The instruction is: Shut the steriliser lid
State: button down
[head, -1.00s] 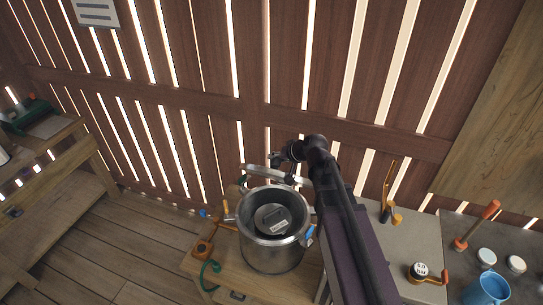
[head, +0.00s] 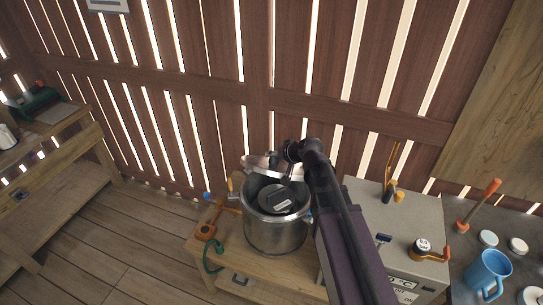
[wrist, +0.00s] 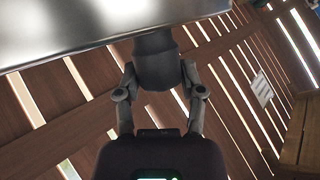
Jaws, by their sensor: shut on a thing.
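The steriliser is a round metal pot (head: 275,232) on a wooden bench, its mouth open to view. Its metal lid (head: 262,162) stands tilted up at the back of the rim. The lid's underside or face fills the top of the wrist view (wrist: 90,30) as a shiny plate. My gripper (head: 291,160) is at the lid's right side, partly hidden by my arm. In the wrist view my gripper (wrist: 158,85) is shut on the dark round knob (wrist: 156,62) of the lid, one finger on each side.
A dark labelled item (head: 277,201) lies inside the pot. An orange-brown tool (head: 206,230) and a green hose (head: 210,257) lie left of it. A grey box (head: 405,225) with a dial and a blue mug (head: 488,272) stand at right. A slatted wall is close behind.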

jog(key=shift+s+a+f+b, duration=0.1)
jog(key=shift+s+f+b, duration=0.4)
jog(key=shift+s+f, duration=0.3)
jog(key=shift+r, duration=0.1)
jog(key=shift+c, duration=1.1)
grip_release()
jog(key=shift+a+r, duration=0.1)
jog(key=shift+r, duration=0.1)
